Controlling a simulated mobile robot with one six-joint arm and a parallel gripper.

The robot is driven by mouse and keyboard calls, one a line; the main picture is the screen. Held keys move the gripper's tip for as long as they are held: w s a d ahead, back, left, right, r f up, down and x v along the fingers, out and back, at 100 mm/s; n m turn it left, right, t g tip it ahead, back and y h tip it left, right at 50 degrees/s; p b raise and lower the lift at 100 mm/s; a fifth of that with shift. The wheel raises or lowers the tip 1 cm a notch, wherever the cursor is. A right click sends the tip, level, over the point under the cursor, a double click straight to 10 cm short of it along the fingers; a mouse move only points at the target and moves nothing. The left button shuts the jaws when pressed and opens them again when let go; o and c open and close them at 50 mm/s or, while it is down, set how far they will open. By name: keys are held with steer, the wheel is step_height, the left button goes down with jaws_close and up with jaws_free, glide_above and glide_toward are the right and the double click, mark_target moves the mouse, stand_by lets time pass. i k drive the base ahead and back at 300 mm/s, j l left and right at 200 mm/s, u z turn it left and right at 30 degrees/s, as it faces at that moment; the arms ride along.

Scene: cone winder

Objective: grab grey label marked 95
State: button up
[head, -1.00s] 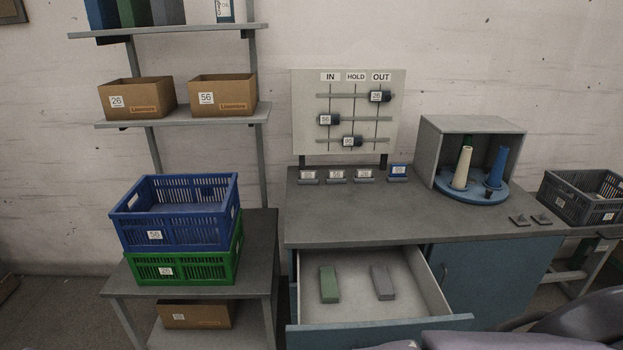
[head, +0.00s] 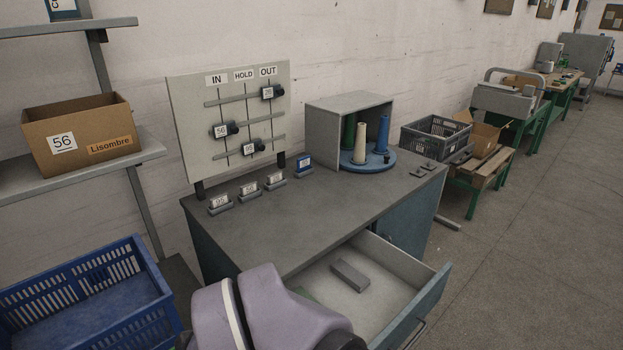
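A slider tag on the board (head: 249,148) seems to read 95. My gripper is not in view; only a pale purple part of my arm shows at the bottom.
An open drawer (head: 395,298) with a grey block (head: 350,274) juts from the bench front. The IN/HOLD/OUT board (head: 190,110) rises behind the labels. A grey box (head: 345,106) with cones stands at the bench's back right. The blue crate (head: 85,285) is at lower left.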

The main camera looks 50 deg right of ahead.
mark_target(222, 200)
steer(key=i+l+z, duration=0.1)
steer(key=i+z, duration=0.25)
steer(key=z, duration=0.15)
steer(key=i+z, duration=0.35)
steer(key=z, duration=0.15)
steer(key=i+j+z, duration=0.2)
steer(key=z, duration=0.3)
steer(key=i+j, duration=0.05)
steer(key=i, duration=0.05)
